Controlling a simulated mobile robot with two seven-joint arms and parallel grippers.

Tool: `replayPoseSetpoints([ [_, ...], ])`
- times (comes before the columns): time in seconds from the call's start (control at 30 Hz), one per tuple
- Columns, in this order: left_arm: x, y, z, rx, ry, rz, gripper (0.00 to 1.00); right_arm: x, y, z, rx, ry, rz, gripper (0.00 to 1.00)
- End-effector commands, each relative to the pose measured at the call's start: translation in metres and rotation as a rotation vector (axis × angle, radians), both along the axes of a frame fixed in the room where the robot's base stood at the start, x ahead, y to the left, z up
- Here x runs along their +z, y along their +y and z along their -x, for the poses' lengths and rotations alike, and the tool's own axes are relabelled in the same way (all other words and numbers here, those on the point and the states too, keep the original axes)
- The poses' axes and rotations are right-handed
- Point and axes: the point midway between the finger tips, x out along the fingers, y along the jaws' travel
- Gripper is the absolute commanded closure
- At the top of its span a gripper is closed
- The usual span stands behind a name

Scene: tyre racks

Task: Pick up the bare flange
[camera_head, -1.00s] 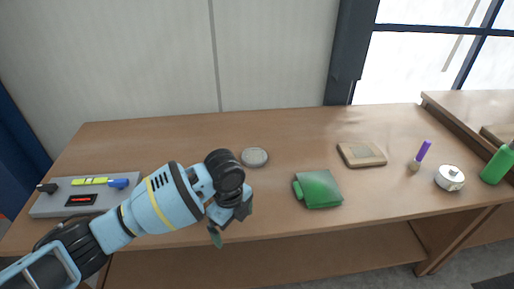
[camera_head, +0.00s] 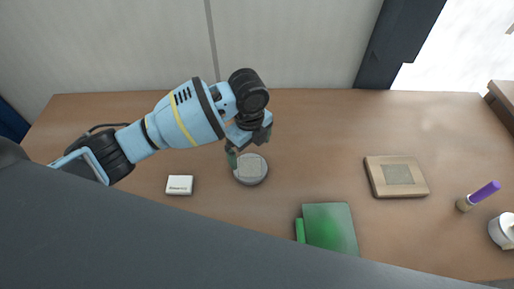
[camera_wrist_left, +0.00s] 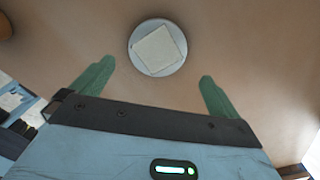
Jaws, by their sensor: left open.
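A round grey disc (camera_head: 251,169), which I take for the flange, lies flat on the wooden table. It bears a paler square on its top face. It also shows in the left wrist view (camera_wrist_left: 158,47), just beyond the fingertips. My left gripper (camera_head: 250,148) is above and beside the disc, at its far side in the head view. In the left wrist view its green fingers (camera_wrist_left: 156,72) are spread apart with nothing between them. The disc sits ahead of the gap, and no contact shows. My right gripper is out of view.
A green folder-like object (camera_head: 330,228) lies front right of the disc. A small white box (camera_head: 180,185) lies to its left. A wooden square plate (camera_head: 398,176), a purple-handled tool (camera_head: 480,196) and a white round part (camera_head: 504,231) are further right. The wooden table (camera_head: 320,130) is clear behind them.

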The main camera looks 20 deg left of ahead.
Motion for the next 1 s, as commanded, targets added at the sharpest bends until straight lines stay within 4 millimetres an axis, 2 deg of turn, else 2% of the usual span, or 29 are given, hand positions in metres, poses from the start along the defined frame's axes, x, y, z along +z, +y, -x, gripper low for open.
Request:
replayPoseSetpoints([
  [0.27, -0.003, 0.000, 0.001, 0.000, 0.002, 0.000, 0.00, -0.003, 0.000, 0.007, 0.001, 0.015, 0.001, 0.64],
  [0.5, -0.025, 0.000, 0.001, 0.000, 0.004, 0.000, 0.00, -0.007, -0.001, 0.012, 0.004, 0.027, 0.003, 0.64],
  [0.7, -0.029, 0.000, 0.001, 0.000, 0.001, 0.000, 0.00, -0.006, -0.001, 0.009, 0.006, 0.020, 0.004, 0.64],
  [1.0, -0.069, 0.002, 0.004, 0.001, 0.004, -0.001, 0.00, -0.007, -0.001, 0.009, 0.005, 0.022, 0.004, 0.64],
])
